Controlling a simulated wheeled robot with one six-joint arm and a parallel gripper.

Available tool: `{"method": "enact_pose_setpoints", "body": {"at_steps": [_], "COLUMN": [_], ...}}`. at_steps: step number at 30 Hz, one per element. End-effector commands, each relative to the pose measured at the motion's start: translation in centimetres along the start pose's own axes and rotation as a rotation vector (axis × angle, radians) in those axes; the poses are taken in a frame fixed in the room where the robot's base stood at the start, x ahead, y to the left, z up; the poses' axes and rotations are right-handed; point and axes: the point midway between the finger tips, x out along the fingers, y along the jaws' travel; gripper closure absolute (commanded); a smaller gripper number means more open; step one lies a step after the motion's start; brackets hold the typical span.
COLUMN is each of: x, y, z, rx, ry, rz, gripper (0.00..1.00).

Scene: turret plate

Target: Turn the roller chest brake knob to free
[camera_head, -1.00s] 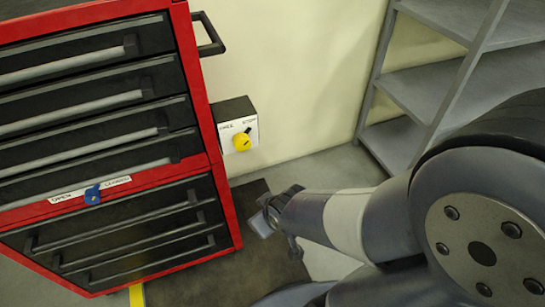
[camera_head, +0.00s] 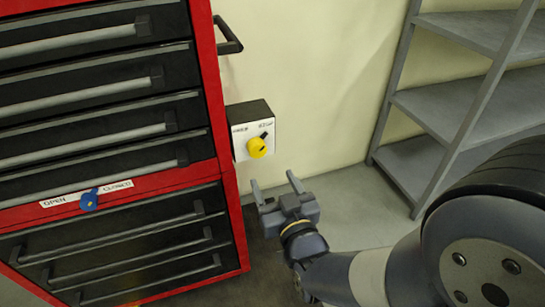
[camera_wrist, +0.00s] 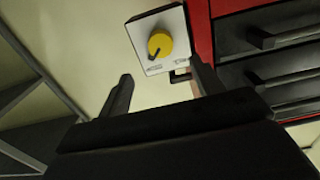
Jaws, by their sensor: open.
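The yellow brake knob (camera_head: 257,148) sits on the white front plate (camera_head: 240,150) of a black box beside the red roller chest (camera_head: 205,90). The plate reads FREE at upper left and STOP at upper right. The knob's dark pointer is toward STOP. In the wrist view the knob (camera_wrist: 160,44) appears turned over, its dark pointer toward the lower left. My gripper (camera_head: 275,184) is open and empty, below and slightly right of the knob, fingers pointing up toward it. In the wrist view the fingers (camera_wrist: 160,72) are apart from the knob, one on each side of its line.
A blue knob (camera_head: 89,200) sits on the chest between OPEN and CLOSED labels. A black side handle (camera_head: 230,38) juts out above the box. Grey shelves (camera_head: 450,95) stand at right. Bare wall (camera_head: 310,80) and floor lie between.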

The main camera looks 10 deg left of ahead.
Motion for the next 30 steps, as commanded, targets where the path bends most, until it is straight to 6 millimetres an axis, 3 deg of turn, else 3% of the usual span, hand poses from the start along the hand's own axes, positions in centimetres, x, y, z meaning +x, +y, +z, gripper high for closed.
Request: {"method": "enact_pose_setpoints", "body": {"at_steps": [15,21,30], "x": [8.5,9.8,9.9], "y": [0.1,0.1,0.1], "z": [0.1,0.1,0.1], "rx": [0.000,0.000,0.000], "ry": [-0.002,-0.003,-0.003], "rz": [0.001,0.001,0.001], "gripper": [0.37,0.37,0.39]}}
